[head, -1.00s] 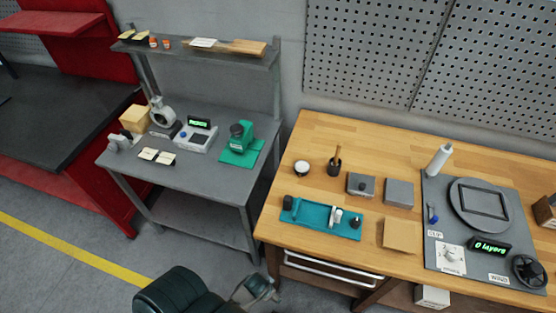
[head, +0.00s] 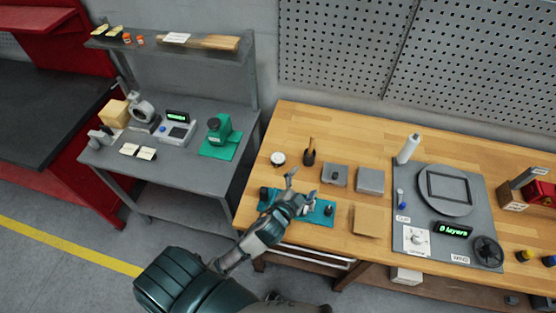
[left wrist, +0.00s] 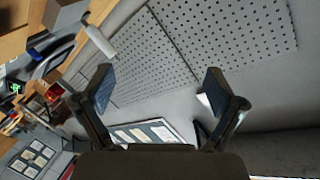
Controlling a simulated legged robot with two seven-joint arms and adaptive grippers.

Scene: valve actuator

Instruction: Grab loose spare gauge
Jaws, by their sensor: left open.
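A small round, white-faced piece that looks like the loose gauge (head: 278,158) lies on the wooden bench (head: 300,125), near its left end. My left gripper (head: 302,184) is open and empty, to the right of and nearer than this piece, over the teal tray (head: 320,218). It hides part of the tray. In the left wrist view the two fingers of the left gripper (left wrist: 158,88) are spread apart with nothing between them, and the gauge does not show there. My right gripper is not in view.
A dark cup with a wooden handle (head: 309,156) and two grey blocks (head: 334,175) stand near the gauge. A cardboard-coloured pad (head: 367,220) and a grey panel (head: 412,190) lie to the right. A pegboard wall (head: 340,50) rises behind. A grey table (head: 175,165) stands left.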

